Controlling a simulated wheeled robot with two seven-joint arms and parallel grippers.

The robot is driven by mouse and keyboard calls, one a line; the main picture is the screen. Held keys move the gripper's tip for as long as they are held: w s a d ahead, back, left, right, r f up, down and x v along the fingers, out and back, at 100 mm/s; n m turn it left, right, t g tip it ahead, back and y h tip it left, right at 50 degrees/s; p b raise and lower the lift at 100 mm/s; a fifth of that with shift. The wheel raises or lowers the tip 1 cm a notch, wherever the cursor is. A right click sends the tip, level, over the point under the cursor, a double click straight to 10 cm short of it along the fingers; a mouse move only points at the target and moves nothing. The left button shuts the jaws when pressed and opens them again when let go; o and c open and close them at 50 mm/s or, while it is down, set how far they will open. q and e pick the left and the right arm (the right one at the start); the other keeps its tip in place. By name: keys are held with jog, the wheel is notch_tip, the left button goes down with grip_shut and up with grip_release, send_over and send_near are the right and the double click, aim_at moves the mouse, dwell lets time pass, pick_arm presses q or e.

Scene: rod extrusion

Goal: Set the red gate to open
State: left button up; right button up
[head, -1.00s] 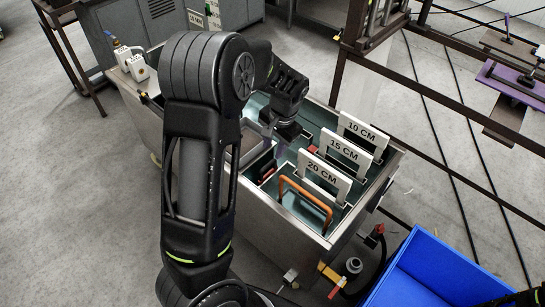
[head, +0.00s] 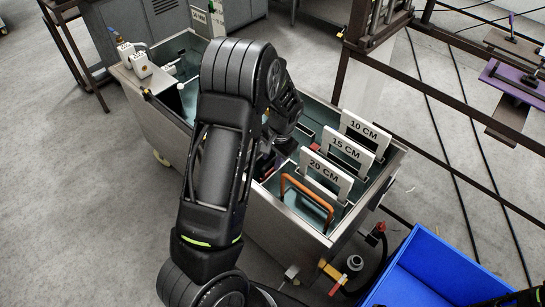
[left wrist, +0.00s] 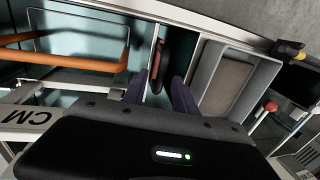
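The red gate (left wrist: 159,64) shows in the left wrist view as a dark red upright piece at a narrow divider in the steel tank. My left gripper (left wrist: 160,82) has its two dark fingers apart, with a gap between them. The red gate lies in line with this gap, just beyond the fingertips. I cannot tell whether a finger touches it. In the head view my left arm hides most of the gripper and the gate.
The steel tank (head: 268,222) holds white plates marked 10 CM (head: 365,131), 15 CM (head: 347,151) and 20 CM (head: 325,174). An orange wire handle (head: 307,190) stands near the front. A grey tray (left wrist: 232,84) lies beside the gate. A blue bin (head: 430,270) is at lower right.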

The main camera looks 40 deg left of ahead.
pick_arm(q)
jog(key=shift+c, duration=0.2)
grip_shut()
dwell(1.1)
